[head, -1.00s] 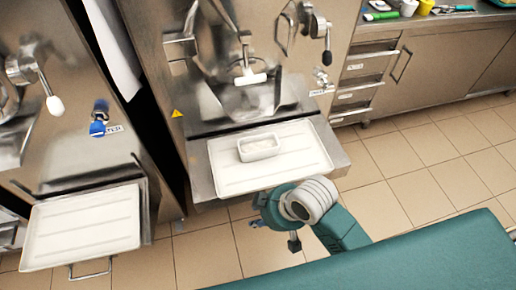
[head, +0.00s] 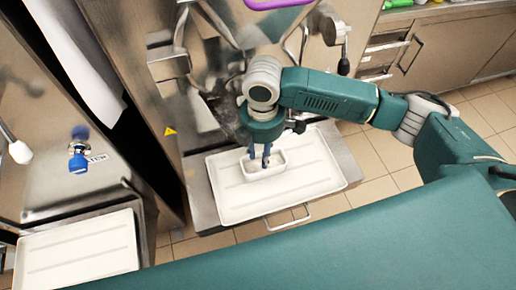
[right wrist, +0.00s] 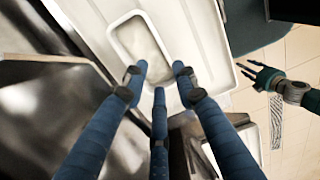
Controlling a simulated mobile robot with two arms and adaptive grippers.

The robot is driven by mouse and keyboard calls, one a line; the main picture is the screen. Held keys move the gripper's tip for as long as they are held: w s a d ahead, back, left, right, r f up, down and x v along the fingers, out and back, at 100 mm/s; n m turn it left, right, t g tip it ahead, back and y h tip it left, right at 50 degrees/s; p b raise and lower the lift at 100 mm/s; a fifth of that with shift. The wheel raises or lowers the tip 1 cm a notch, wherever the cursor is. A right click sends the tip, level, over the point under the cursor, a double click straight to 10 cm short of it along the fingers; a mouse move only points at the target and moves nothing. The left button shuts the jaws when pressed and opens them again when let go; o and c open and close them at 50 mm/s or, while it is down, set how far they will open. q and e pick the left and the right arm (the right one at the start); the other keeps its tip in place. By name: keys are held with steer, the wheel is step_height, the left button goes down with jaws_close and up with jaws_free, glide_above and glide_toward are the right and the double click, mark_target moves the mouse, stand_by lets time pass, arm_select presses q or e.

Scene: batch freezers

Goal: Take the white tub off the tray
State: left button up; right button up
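The small rectangular white tub (head: 267,174) stands upright on the white tray (head: 232,200) in front of the middle machine. It also shows in the right wrist view (right wrist: 140,38), with a pale inside. My right gripper (head: 261,156) points down over the tub. In the right wrist view its three blue fingers (right wrist: 158,78) are spread apart at the near end of the tub, with nothing clasped between them. I cannot tell whether the fingertips touch it. My left gripper (right wrist: 268,78) is at the right of the right wrist view, fingers spread, away from the tub.
The steel freezer front with its spout and levers (head: 338,30) rises close behind the tray. A second white tray (head: 80,250) lies at the lower left under another machine. A wire handle (head: 290,220) sticks out at the tray's front. Tiled floor lies to the right.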

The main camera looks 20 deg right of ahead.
mark_target(262, 178)
steer(key=f, duration=0.2)
steer(key=s+f, duration=0.1)
steer(key=shift+f+p, duration=0.4)
step_height(262, 178, down, 2)
steer(key=shift+f, duration=0.45)
steer(key=c, duration=0.6)
jaws_close()
arm_select(q)
steer(key=shift+g, duration=0.3)
steer(key=shift+s+a+r, duration=0.1)
steer(key=shift+s+r, duration=0.1)
steer(key=shift+s, duration=1.05)
steer(key=shift+s+r, duration=0.15)
steer(key=shift+s, duration=1.05)
